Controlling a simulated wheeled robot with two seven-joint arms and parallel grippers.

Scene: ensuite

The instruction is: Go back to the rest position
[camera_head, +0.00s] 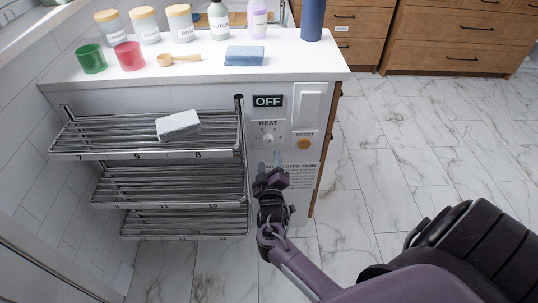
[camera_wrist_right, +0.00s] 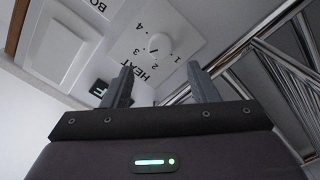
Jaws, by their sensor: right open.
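My right gripper (camera_head: 270,165) is open and empty in front of the cabinet's end panel, just below the HEAT dial (camera_head: 267,138). In the right wrist view its two fingers (camera_wrist_right: 160,85) stand apart, with the white dial (camera_wrist_right: 163,46) and its numbered plate beyond them. I cannot tell from these views how far the fingertips are from the panel. My right arm comes in from the lower right. My left gripper is in neither view.
A metal rack (camera_head: 150,135) with several tiers, holding a white sponge (camera_head: 178,124), is left of my gripper. Above is a white counter (camera_head: 200,75) with cups, jars, bottles and a blue sponge (camera_head: 244,56). Marble floor (camera_head: 400,130) is open at right, before wooden drawers (camera_head: 450,40).

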